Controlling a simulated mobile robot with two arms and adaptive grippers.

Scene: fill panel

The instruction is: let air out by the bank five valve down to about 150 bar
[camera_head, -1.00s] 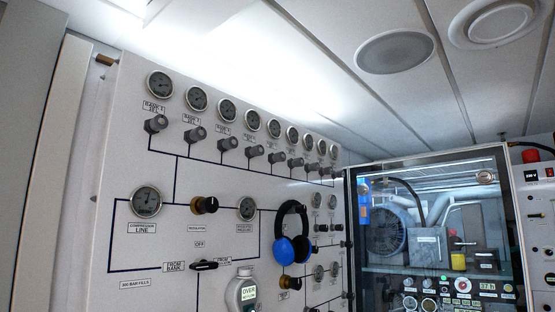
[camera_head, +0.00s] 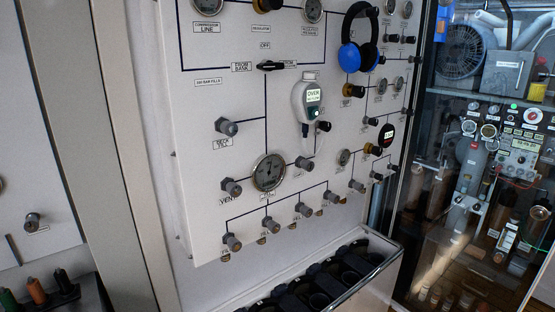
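The upper row of bank gauges and valves is out of view at this moment, so I cannot see the bank five valve or its gauge. The lower part of the white fill panel (camera_head: 215,105) fills the middle of the head view. A large gauge (camera_head: 268,172) sits low on it; its needle is too small to read. A grey knob labelled VENT (camera_head: 231,187) is to its left. A row of several grey valves (camera_head: 268,225) runs along the bottom; their labels are too small to read. Neither of my grippers is in view.
Blue headphones (camera_head: 358,42) and a white handheld meter (camera_head: 309,102) are on the panel. A black-slotted rack (camera_head: 310,287) stands below. A glass-fronted cabinet (camera_head: 480,150) is at the right, and a grey door with a lock (camera_head: 33,220) at the left.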

